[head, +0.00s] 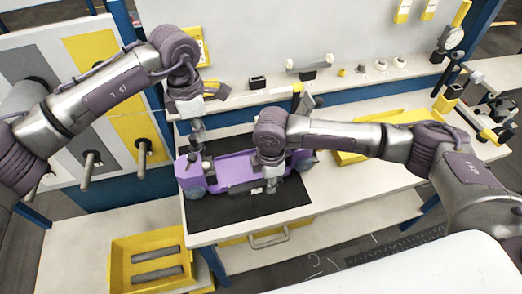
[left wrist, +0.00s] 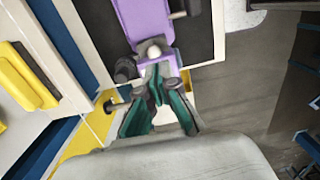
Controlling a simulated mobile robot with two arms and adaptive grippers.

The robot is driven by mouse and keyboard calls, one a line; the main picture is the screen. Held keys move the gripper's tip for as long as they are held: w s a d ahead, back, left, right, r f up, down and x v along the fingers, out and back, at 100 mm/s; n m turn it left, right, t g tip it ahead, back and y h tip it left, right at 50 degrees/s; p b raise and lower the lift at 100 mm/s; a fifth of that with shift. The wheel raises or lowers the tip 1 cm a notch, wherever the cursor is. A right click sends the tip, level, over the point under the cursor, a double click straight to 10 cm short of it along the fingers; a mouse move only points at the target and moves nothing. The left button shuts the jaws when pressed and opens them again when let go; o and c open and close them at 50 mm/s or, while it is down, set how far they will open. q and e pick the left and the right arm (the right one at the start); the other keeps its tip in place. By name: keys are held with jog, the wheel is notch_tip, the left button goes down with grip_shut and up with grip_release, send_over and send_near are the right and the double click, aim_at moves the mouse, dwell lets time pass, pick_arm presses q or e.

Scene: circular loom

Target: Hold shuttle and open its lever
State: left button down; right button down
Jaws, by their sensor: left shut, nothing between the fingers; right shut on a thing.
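The purple shuttle (head: 235,170) lies across the black mat (head: 250,208) on the workbench. My right gripper (head: 270,182) comes down over the shuttle's right part and is shut on it; its arm hides some of the body. My left gripper (head: 197,150) points down at the shuttle's left end and is shut and empty. In the left wrist view the closed fingertips (left wrist: 158,75) are at the end of the purple shuttle (left wrist: 146,22), close to a pale round knob (left wrist: 155,51). I cannot tell whether they touch. The lever's position is not clear.
A yellow tray (head: 345,158) stands right of the shuttle. A yellow bin (head: 118,272) with grey rods is at the lower left. A panel with pegs (head: 142,150) stands at the left. Small parts line the back shelf (head: 235,98). The bench front is clear.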

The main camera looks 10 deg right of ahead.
aim_at(192, 158)
jog(key=shift+s+f, duration=0.25)
jog(key=shift+f, duration=0.05)
pick_arm(q)
jog(key=shift+w+a+f, duration=0.1)
jog(key=shift+a+f, duration=0.05)
jog(key=shift+f, duration=2.1)
jog(key=shift+a+f, duration=0.1)
jog(key=shift+f, duration=2.1)
jog(key=shift+a, duration=0.1)
